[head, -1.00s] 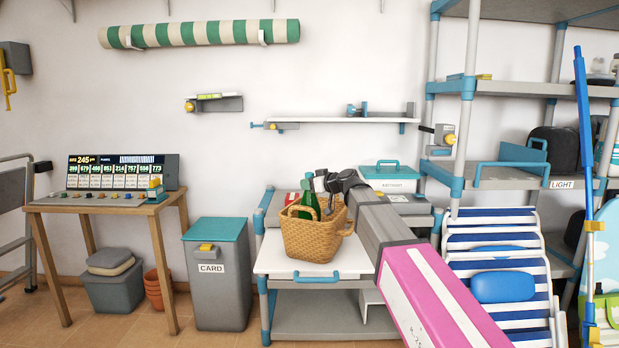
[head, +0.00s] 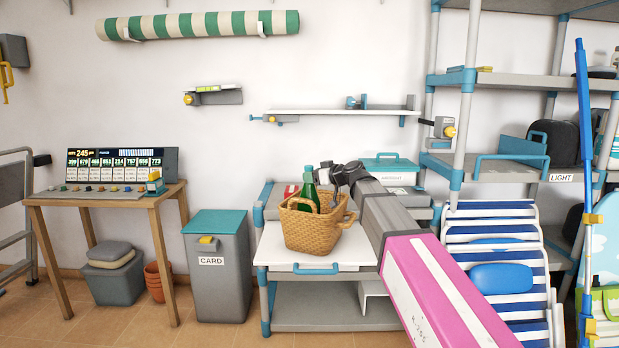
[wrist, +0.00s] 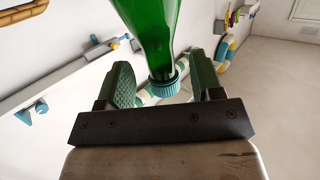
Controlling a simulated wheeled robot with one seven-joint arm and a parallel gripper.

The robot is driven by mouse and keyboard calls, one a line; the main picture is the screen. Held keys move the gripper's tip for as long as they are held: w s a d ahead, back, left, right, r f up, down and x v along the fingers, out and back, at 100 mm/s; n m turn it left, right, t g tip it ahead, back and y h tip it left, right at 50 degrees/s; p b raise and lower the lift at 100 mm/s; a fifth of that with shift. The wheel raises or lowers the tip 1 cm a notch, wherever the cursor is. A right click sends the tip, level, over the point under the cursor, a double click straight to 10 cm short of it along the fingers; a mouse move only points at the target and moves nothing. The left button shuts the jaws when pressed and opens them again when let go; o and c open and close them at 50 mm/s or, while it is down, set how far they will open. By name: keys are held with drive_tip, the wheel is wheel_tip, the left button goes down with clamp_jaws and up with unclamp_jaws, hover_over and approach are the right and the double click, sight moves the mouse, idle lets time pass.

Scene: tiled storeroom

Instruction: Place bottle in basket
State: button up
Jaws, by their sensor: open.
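The green bottle (head: 308,188) stands in the wicker basket (head: 312,232), its upper part showing above the rim and its lower part hidden by the basket wall. My gripper (head: 328,173) is just right of the bottle's upper part in the head view. In the wrist view my gripper (wrist: 158,68) is open, with a green finger on each side of the bottle (wrist: 148,35). The bottle's blue cap (wrist: 163,86) shows between the fingers, with gaps on both sides. A bit of the basket (wrist: 20,12) shows at the top left there.
The basket stands on a white pull-out shelf (head: 345,262) of a low grey and teal unit. A teal-lidded box (head: 393,165) is behind my arm. A wall shelf (head: 340,111) hangs above. A tall rack and striped chair (head: 490,240) stand to the right, a CARD bin (head: 218,280) to the left.

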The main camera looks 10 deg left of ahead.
drive_tip(key=v, duration=0.9)
drive_tip(key=shift+d, duration=0.3)
drive_tip(key=s+d+f+m+g+h, duration=0.1)
drive_tip(key=s+d+f+m+h, duration=0.15)
drive_tip(key=d+f, duration=0.55)
drive_tip(key=s+d+f+m+g+h, duration=0.1)
drive_tip(key=d+f+m+h, duration=0.15)
drive_tip(key=f, duration=0.85)
drive_tip(key=s+d+f+m+g+h, duration=0.1)
drive_tip(key=d+f+h, duration=0.2)
drive_tip(key=d+f, duration=0.5)
drive_tip(key=s+d+f+m+g+h, duration=0.2)
drive_tip(key=s+d+f+m+h, duration=0.1)
drive_tip(key=s+d+f, duration=0.4)
drive_tip(key=s+d+f+m+g+h, duration=0.2)
drive_tip(key=s+d+f, duration=0.5)
drive_tip(key=f, duration=0.6)
drive_tip(key=shift+s+d+m+h, duration=0.3)
drive_tip(key=shift+d+m+h, duration=0.2)
drive_tip(key=shift+d+m, duration=0.3)
